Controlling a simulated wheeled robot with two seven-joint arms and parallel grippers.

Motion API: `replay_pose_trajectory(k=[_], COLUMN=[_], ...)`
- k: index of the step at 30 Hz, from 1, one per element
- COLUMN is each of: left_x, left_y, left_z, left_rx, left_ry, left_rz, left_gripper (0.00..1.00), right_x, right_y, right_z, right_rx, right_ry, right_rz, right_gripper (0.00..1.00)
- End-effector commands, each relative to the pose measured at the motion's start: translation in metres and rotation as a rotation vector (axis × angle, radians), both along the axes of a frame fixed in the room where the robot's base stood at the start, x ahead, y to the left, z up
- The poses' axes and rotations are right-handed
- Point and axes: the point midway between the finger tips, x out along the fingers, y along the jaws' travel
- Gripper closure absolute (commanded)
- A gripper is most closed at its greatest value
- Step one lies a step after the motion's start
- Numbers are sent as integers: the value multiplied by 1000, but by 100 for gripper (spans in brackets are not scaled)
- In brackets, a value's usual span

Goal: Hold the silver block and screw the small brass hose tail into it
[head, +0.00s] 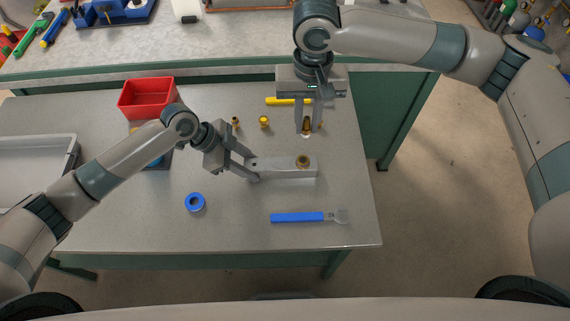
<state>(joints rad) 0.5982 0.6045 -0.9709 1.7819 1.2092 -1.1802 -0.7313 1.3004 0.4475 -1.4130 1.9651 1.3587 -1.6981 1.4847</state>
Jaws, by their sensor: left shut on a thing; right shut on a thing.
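The silver block (285,170) lies lengthwise on the grey bench, with a round brass-coloured port or fitting (303,161) on top near its right end. My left gripper (252,168) is shut on the block's left end. My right gripper (307,130) points down beyond the block's far side and is shut on a small brass piece (306,125), which looks like the hose tail. That piece is apart from the block. The fingers partly hide it, so its exact shape cannot be told.
Brass fittings (263,121) stand behind the block, near a yellow marker (288,101). A red bin (147,84) is at the back left and a grey tray (70,150) at the far left. The front bench is mostly clear.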

Motion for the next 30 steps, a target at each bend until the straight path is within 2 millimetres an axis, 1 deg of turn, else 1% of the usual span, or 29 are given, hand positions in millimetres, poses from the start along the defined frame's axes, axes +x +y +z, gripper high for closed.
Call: replay_pose_trajectory(k=[10,13,18,21,30], left_x=[0,0,0,0,1], left_y=[0,0,0,0,0], left_z=[0,0,0,0,0], left_rx=[0,0,0,0,0], left_ry=[-1,-1,-1,-1,-1], left_rz=[1,1,1,1,1], left_gripper=[100,100,100,100,100], right_x=[0,0,-1,0,0], right_y=[0,0,0,0,0], right_z=[-2,-11,-39,-49,-52], right_rx=[0,1,-1,1,0], right_ry=[0,2,4,2,-1], right_rz=[0,-1,-1,0,0], right_gripper=[100,100,100,100,100])
